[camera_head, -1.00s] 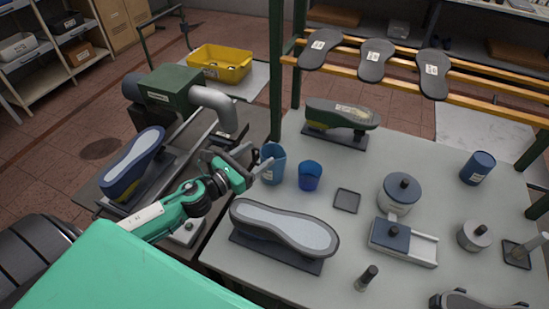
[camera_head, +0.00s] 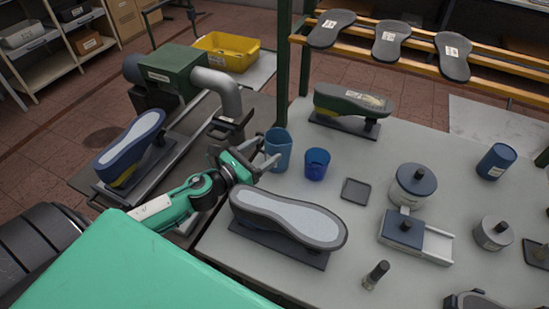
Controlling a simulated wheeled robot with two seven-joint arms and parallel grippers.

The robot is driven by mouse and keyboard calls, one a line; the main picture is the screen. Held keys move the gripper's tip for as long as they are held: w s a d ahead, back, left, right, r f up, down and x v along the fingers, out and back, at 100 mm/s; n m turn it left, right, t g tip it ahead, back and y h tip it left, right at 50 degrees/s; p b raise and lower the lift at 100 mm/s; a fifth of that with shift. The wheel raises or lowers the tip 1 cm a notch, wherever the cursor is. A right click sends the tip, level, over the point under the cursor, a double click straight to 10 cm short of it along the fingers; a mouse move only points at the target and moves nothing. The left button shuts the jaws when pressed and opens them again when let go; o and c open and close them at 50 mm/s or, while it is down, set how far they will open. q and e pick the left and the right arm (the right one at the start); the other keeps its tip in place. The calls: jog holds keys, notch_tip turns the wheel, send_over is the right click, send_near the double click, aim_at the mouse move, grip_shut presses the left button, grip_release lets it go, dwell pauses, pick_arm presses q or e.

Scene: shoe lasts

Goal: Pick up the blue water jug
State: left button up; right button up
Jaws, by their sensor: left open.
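The blue water jug (camera_head: 279,148) stands upright near the left edge of the grey workbench (camera_head: 330,205), in front of the green post. My left gripper (camera_head: 264,152) is open just left of the jug, its fingers pointing at it. One fingertip appears to overlap the jug's left side; I cannot tell whether it touches. The jug's handle is not clearly visible. My right gripper is out of view.
A darker blue cup (camera_head: 316,164) stands close to the jug's right. A shoe last (camera_head: 290,217) lies in front, and another on a stand (camera_head: 350,103) is behind. A green machine (camera_head: 177,76) with a grey pipe stands left. A green post (camera_head: 283,70) rises behind the jug.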

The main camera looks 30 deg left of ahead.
aim_at(268, 158)
pick_arm(q)
notch_tip(268, 158, down, 4)
jog(key=b, duration=0.3)
jog(key=shift+f, duration=0.15)
jog(key=shift+w+d, duration=0.2)
jog(key=shift+w, duration=0.4)
jog(key=p+x, duration=0.2)
jog(key=x, duration=0.3)
jog(key=shift+a, duration=0.1)
jog(key=shift+w+d+f, duration=0.2)
jog(key=shift+w+d, duration=0.05)
jog(key=shift+w, duration=0.4)
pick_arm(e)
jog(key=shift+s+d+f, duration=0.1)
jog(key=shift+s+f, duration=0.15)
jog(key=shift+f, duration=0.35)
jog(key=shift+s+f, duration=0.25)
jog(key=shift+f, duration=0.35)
pick_arm(q)
jog(key=c, duration=0.8)
jog(key=shift+o, duration=0.2)
jog(key=shift+r, duration=0.15)
